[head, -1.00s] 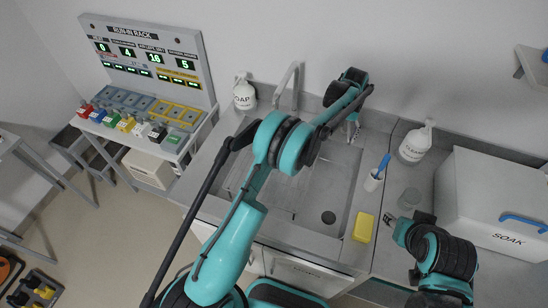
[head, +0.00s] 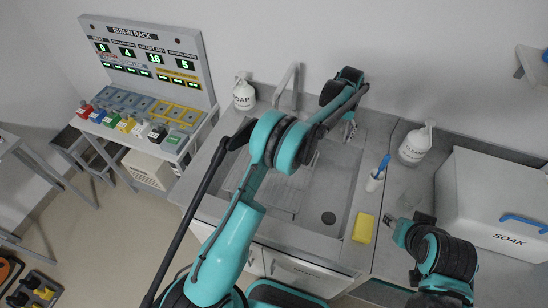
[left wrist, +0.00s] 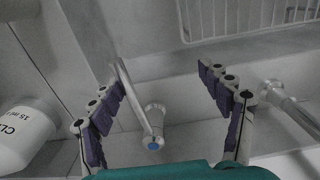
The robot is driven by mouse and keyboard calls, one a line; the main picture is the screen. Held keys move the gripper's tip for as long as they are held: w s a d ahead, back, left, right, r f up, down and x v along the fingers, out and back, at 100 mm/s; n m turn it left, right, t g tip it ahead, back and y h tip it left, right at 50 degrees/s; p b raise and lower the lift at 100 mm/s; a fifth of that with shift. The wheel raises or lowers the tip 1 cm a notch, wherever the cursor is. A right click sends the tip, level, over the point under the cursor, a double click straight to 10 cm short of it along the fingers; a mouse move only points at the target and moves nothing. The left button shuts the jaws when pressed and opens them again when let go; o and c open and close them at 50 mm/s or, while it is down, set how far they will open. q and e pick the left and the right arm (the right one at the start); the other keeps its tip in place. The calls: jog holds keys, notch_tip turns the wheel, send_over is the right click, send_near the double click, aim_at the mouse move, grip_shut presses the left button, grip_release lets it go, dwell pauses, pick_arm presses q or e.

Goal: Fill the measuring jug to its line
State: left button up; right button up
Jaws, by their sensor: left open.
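My left gripper (head: 350,132) is at the back of the sink. In the left wrist view its fingers (left wrist: 165,110) are open and empty, spread on either side of a metal tap handle with a blue dot (left wrist: 153,142). No contact with the handle shows. My right gripper (head: 391,220) is low over the counter right of the sink; whether its jaws are open or shut is unclear. A grey, see-through shape (head: 424,218) beside the right wrist may be the measuring jug, partly hidden by my arm. No fill line or water level can be made out.
The sink (head: 312,212) has a spout (head: 289,82) at its back. The SOAK box (head: 490,195) limits the far right.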

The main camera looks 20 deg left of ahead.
pick_arm(q)
notch_tip(320, 180, up, 8)
jog(key=p, duration=0.4)
jog(key=shift+d, duration=0.45)
dwell(0.4)
jog(key=s+a+r+t+b, duration=0.25)
jog(key=s+a+r, duration=0.25)
jog(key=s, duration=0.4)
jog(key=s+a+r+t+b, duration=0.1)
jog(key=s+a+r+b, duration=0.35)
jog(key=s, duration=0.45)
jog(key=s+a+f+t+b, duration=0.2)
jog(key=s+f, duration=0.3)
jog(key=s, duration=0.4)
jog(key=s+a+f+t+b, duration=0.1)
jog(key=s+a+f+b, duration=0.2)
jog(key=s, duration=0.6)
notch_tip(320, 180, down, 2)
jog(key=shift+s+a+f+t, duration=0.1)
jog(key=shift+s+a+t, duration=0.25)
jog(key=shift+a, duration=0.05)
